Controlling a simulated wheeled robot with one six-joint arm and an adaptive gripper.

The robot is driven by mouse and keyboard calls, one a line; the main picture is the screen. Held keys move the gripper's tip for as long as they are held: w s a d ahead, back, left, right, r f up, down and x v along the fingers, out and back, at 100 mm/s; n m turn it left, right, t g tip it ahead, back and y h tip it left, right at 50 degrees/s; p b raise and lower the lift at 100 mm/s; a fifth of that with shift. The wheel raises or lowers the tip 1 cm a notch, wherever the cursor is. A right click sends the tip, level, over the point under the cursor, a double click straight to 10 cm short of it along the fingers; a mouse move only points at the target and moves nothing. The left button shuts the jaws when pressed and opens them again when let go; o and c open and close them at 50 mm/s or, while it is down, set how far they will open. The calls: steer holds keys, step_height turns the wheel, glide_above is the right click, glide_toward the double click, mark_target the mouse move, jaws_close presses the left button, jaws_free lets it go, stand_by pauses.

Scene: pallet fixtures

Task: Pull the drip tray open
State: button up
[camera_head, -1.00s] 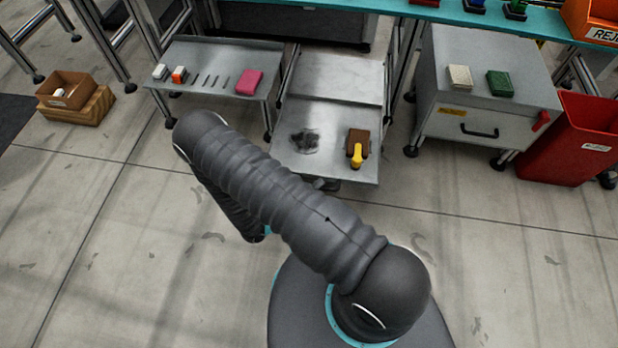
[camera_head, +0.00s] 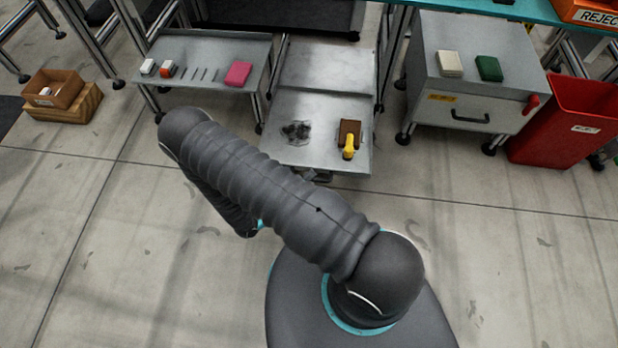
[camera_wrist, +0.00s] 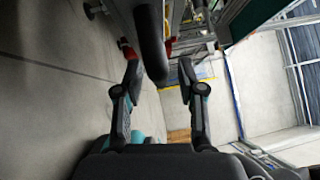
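The drip tray (camera_head: 325,155) looks to be the grey metal tray low in the middle of the head view. It has a dark stain (camera_head: 295,131) on the left and a brown block with a yellow piece (camera_head: 349,137) on the right. A dark handle at its front edge is mostly hidden by my arm. In the wrist view a thick dark bar (camera_wrist: 151,40), apparently the handle, runs between the fingers of my gripper (camera_wrist: 158,72). The fingers are apart, with a gap on both sides of the bar. My gripper is hidden in the head view.
A side shelf (camera_head: 205,85) with a pink block and small items stands left. A grey drawer cabinet (camera_head: 470,95) and a red bin (camera_head: 570,120) stand right. A cardboard box (camera_head: 52,90) lies on wood at far left. Floor in front is clear.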

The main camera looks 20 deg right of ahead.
steer(key=v, duration=1.1)
steer(key=shift+a, duration=0.35)
